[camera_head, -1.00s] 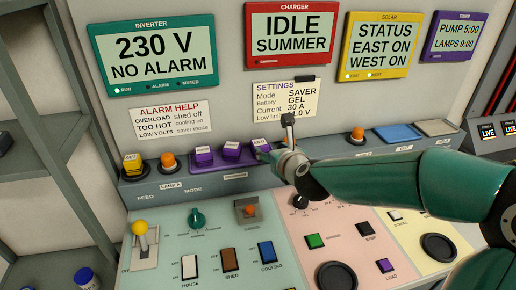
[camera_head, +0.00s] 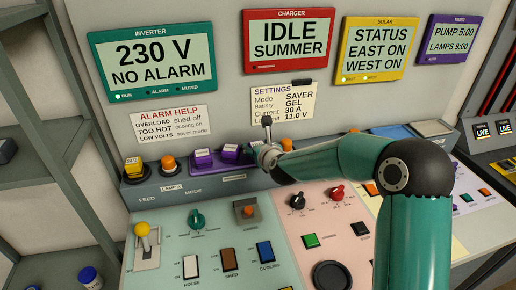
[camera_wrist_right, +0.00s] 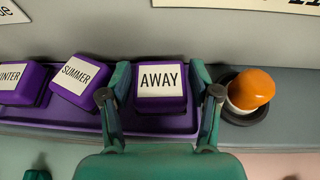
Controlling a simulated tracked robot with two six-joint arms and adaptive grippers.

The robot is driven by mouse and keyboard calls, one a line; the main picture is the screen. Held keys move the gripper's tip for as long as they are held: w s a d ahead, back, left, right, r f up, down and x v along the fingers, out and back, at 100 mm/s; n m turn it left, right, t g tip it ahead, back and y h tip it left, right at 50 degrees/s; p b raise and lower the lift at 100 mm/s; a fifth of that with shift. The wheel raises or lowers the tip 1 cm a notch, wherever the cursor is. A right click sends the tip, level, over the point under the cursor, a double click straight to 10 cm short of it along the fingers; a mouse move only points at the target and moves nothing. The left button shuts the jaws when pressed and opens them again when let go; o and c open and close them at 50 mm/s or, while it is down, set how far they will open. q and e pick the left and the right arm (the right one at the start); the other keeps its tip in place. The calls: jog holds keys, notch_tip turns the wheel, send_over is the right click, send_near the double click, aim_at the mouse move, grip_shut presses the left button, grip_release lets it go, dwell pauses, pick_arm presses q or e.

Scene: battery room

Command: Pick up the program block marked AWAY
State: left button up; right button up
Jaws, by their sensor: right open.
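The purple program block marked AWAY (camera_wrist_right: 161,98) sits at the right end of a purple tray (camera_wrist_right: 62,113) in the right wrist view. My right gripper (camera_wrist_right: 160,76) is open, with one finger on each side of the block. I cannot tell whether the fingers touch it. In the head view my right gripper (camera_head: 267,152) is over the tray's right end and hides most of this block. The block marked SUMMER (camera_wrist_right: 77,73) and one ending in "NTER" (camera_wrist_right: 17,84) sit to its left. My left gripper is not in view.
An orange-topped knob (camera_wrist_right: 252,88) in a dark round base stands close to the right finger. Left of the tray are another orange knob (camera_head: 168,163) and a yellow block (camera_head: 133,167). Switches and dials cover the sloped panel in front. Display screens hang on the wall behind.

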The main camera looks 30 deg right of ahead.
jog(key=c, duration=1)
jog(key=shift+o, duration=0.2)
jog(key=shift+r, duration=0.15)
